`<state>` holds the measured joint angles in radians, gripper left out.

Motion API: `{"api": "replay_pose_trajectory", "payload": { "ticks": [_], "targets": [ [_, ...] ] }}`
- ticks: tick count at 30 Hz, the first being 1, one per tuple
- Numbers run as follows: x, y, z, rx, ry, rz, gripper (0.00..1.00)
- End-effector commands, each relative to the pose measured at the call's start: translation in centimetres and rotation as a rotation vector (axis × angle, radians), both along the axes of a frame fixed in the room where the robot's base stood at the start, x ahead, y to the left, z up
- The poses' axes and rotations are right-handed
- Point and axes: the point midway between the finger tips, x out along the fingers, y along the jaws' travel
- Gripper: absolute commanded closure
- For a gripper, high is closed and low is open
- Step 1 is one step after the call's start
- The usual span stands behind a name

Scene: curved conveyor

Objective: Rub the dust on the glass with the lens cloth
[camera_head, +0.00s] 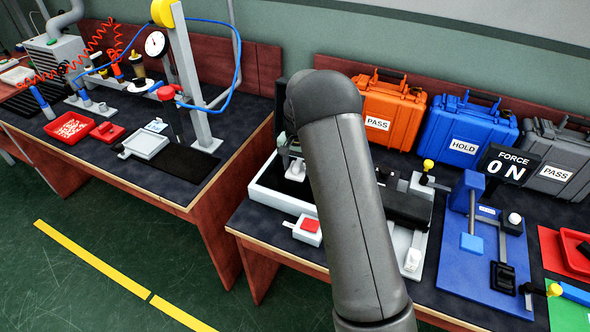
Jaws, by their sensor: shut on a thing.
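My arm rises through the middle of the view and covers part of the right workbench. I cannot make out the lens cloth, the glass or any dust. A white-rimmed tray (262,197) with a dark inside lies just left of my arm. A pale fixture (296,167) stands in it, partly hidden by the arm.
A red-topped white box (308,229) sits at the bench's front edge. Orange (391,104), blue (465,138) and grey (553,165) cases stand behind. A blue force fixture (490,255) is right. A gap separates the left bench (100,165).

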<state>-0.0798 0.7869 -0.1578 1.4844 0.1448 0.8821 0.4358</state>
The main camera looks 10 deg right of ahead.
Motion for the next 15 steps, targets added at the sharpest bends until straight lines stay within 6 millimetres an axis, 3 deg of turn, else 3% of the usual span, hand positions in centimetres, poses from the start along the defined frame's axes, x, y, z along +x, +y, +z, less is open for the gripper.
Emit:
{"api": "replay_pose_trajectory", "payload": {
  "ticks": [8, 10, 12, 15],
  "targets": [
    [2.0, -1.2, -0.1, -0.001, 0.001, 0.004, 0.71],
    [2.0, -1.1, 0.5, 0.000, 0.001, 0.006, 0.71],
    [2.0, -1.1, 2.7, 0.000, -0.004, 0.006, 0.71],
    [1.9, -1.1, 3.4, 0.000, 0.000, 0.005, 0.71]
  ]
}}
